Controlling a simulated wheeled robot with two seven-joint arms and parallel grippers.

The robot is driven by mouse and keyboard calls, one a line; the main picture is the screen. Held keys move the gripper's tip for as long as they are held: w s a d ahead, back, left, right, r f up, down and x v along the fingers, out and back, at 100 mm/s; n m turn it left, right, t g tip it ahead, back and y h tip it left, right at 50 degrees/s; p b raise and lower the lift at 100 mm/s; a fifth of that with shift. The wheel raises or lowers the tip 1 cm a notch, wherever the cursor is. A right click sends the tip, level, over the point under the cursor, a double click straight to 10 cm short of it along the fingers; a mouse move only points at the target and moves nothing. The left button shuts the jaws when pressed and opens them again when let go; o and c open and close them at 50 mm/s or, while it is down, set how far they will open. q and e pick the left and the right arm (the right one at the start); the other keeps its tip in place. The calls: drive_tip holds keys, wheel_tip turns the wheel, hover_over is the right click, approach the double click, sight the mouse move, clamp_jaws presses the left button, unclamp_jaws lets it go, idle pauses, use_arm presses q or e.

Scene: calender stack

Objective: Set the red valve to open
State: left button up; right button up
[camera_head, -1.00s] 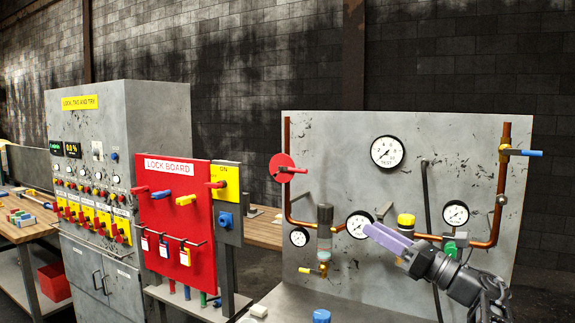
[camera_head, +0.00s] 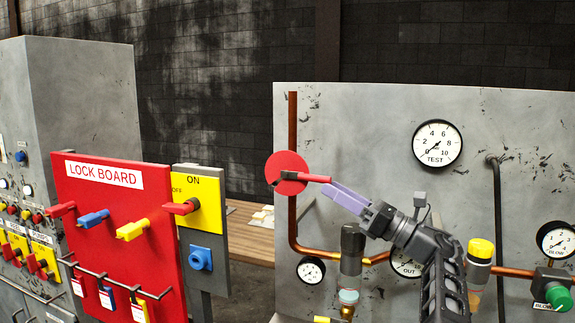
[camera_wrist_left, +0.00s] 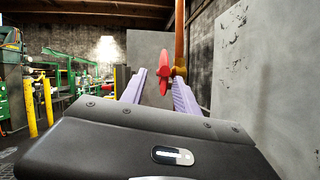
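The red valve (camera_head: 288,172) sits on the copper pipe at the left edge of the grey gauge panel. It has a round red disc, and its red handle (camera_head: 318,179) sticks out to the right. My left gripper (camera_head: 327,188) has pale purple fingers, with the tips at the free end of the handle. In the left wrist view, the fingers (camera_wrist_left: 161,76) are spread, and the red handle (camera_wrist_left: 164,80) shows between their tips. I cannot tell whether they touch it. My right gripper is not in view.
The grey panel (camera_head: 370,115) carries the test gauge (camera_head: 437,143) and several smaller gauges. A dark cylinder (camera_head: 352,245) hangs below my gripper. The red lock board (camera_head: 100,215) and a yellow switch plate (camera_head: 208,215) stand to the left, with a gap before the panel.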

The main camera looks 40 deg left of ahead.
sight(298, 174)
use_arm(q)
drive_tip(key=p+x, duration=0.1)
drive_tip(key=x, duration=0.7)
drive_tip(key=shift+w+a+r, duration=0.1)
drive_tip(key=shift+w+a, duration=0.05)
drive_tip(key=shift+a, duration=0.2)
drive_tip(key=shift+c, duration=0.5)
clamp_jaws()
idle(1.0)
